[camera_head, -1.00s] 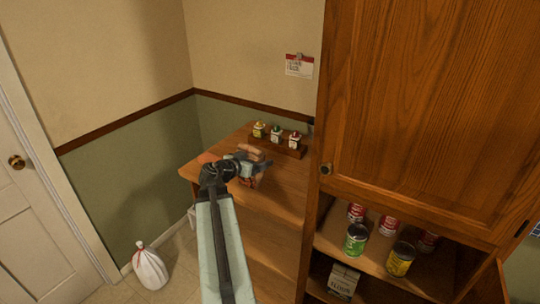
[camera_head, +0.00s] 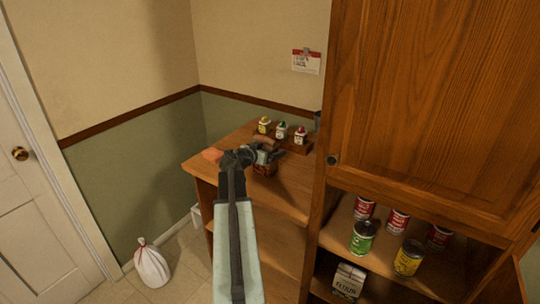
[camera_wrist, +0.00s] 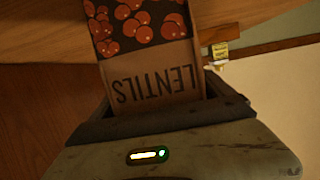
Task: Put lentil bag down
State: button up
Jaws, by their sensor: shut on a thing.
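The lentil bag (camera_wrist: 150,60) is brown paper with red lentils printed on it and the word LENTILS, upside down in the wrist view. My gripper (camera_head: 266,156) is shut on the bag over the wooden counter top (camera_head: 285,195). In the head view the bag (camera_head: 264,168) is mostly hidden behind my gripper. I cannot tell whether its bottom touches the counter.
Several small jars (camera_head: 282,131) stand on a wooden rack at the back of the counter. A white bag (camera_head: 151,265) sits on the floor.

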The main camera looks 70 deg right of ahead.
jog(key=shift+w, duration=0.1)
jog(key=o, duration=1.6)
jog(key=shift+f, duration=0.15)
jog(key=shift+o, duration=0.7)
jog(key=shift+r+p, duration=0.35)
jog(key=p+v, duration=0.3)
jog(key=v, duration=0.8)
jog(key=shift+a, duration=0.45)
